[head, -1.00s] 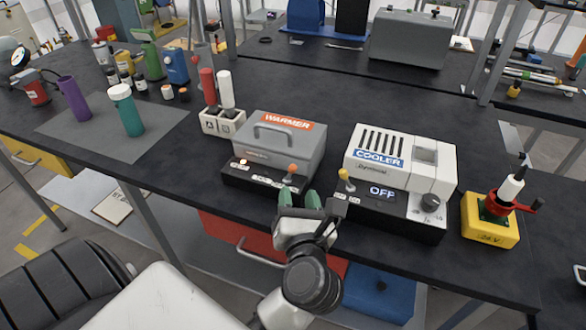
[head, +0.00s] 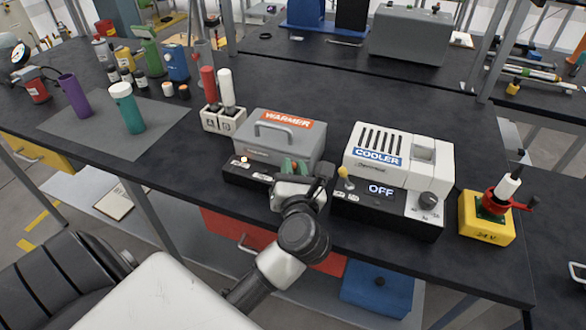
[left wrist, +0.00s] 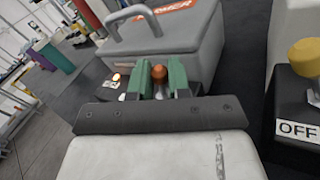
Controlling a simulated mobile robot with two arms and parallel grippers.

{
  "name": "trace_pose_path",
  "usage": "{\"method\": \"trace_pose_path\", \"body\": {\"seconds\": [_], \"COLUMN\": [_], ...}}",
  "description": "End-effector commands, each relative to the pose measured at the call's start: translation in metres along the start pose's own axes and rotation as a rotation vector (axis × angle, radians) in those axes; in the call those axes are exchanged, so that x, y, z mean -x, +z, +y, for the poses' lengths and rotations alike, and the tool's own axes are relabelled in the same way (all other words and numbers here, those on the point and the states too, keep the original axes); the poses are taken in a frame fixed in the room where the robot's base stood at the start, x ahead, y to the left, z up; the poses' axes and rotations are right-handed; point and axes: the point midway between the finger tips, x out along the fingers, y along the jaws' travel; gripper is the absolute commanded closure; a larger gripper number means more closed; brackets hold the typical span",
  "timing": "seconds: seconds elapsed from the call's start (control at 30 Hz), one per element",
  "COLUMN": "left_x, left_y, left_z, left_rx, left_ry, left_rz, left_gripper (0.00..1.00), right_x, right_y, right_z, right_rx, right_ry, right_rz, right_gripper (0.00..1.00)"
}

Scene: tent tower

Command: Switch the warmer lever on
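The grey warmer (head: 300,142) stands on the black bench, with a black control base at its front. Its lever has an orange knob (left wrist: 159,73), seen in the left wrist view between the two green fingers of my left gripper (left wrist: 159,82). The fingers sit close against both sides of the knob. In the head view my left gripper (head: 295,167) is at the front right of the warmer's base and mostly hides the lever. A small indicator light (left wrist: 116,77) glows at the left of the base. My right gripper does not show.
The white cooler (head: 400,155) stands right of the warmer, with a yellow-knobbed lever (head: 343,172) close to my left gripper and a display reading OFF. A yellow box with a red crank (head: 487,217) is further right. A two-slot block (head: 223,119) stands left of the warmer.

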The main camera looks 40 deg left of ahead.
Motion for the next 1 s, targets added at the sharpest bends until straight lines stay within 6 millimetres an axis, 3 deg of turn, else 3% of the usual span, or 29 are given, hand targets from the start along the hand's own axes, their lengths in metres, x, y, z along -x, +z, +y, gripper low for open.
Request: {"method": "trace_pose_path", "body": {"seconds": [0.1, 0.47, 0.73, 0.77, 0.8, 0.9, 1.0], "left_x": [0.0002, 0.0032, 0.0035, 0.0035, 0.0035, 0.0035, 0.0034], "left_y": [0.0000, -0.0019, -0.0019, -0.0019, -0.0019, -0.0019, -0.0019], "left_z": [0.0000, -0.0064, -0.0068, -0.0068, -0.0068, -0.0068, -0.0067], "left_rx": [0.000, -0.156, -0.167, -0.166, -0.166, -0.166, -0.165], "left_ry": [0.000, 0.025, 0.027, 0.027, 0.027, 0.027, 0.027], "left_rz": [0.000, -0.078, -0.085, -0.084, -0.084, -0.084, -0.084], "left_gripper": [1.00, 1.00, 1.00, 0.81, 0.75, 0.59, 0.57], "right_x": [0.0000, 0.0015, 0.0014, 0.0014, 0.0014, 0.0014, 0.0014], "right_y": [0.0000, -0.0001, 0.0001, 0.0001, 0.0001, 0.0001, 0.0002], "right_z": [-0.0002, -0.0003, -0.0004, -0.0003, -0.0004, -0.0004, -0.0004], "right_rx": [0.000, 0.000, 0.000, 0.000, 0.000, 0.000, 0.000], "right_ry": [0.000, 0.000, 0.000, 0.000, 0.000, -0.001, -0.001], "right_rz": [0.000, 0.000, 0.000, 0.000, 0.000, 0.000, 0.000], "right_gripper": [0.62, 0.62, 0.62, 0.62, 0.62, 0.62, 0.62]}}
